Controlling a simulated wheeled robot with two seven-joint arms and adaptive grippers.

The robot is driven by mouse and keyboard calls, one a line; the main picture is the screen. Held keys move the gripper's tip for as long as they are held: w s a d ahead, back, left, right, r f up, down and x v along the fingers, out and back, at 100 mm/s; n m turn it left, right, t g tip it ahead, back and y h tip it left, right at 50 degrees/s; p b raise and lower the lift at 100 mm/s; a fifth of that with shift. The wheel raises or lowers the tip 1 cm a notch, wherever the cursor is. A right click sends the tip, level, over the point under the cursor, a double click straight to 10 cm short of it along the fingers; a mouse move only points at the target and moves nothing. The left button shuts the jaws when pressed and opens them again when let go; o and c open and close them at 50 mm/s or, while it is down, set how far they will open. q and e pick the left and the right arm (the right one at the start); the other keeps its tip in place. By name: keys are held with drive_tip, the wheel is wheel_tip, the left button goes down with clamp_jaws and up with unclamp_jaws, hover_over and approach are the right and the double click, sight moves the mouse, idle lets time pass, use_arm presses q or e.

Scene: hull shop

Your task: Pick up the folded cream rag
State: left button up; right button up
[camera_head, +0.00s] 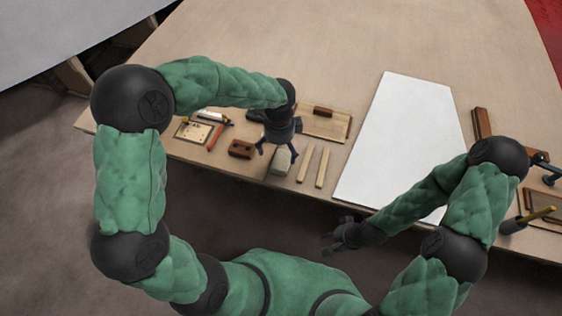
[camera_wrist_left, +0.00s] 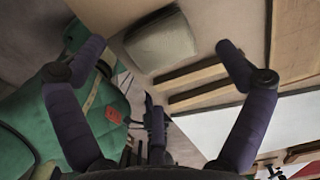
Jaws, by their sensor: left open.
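The folded cream rag (camera_head: 283,161) lies near the front edge of the workbench, between a brown block and two wooden strips. In the left wrist view the rag (camera_wrist_left: 161,43) is a pale grey-green padded bundle ahead of the fingers. My left gripper (camera_head: 277,147) is open and empty just above and behind the rag, its fingers pointing down. In the left wrist view its fingers (camera_wrist_left: 162,62) are spread wide, with the rag beyond the gap and apart from them. My right gripper (camera_head: 332,240) hangs off the bench's front edge; its finger opening is too small to judge.
A brown block (camera_head: 241,149) stands left of the rag. Two wooden strips (camera_head: 314,166) lie to its right, beside a large white sheet (camera_head: 400,135). A wooden tray (camera_head: 338,126) lies behind. Small tools and a plate (camera_head: 193,131) are further left. The far bench is clear.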

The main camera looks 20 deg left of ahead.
sight(280, 159)
use_arm(q)
drive_tip(key=shift+f, duration=0.75)
wheel_tip(280, 159, down, 5)
drive_tip(key=b, duration=0.3)
drive_tip(key=shift+s+d, duration=0.15)
drive_tip(key=c, duration=1.3)
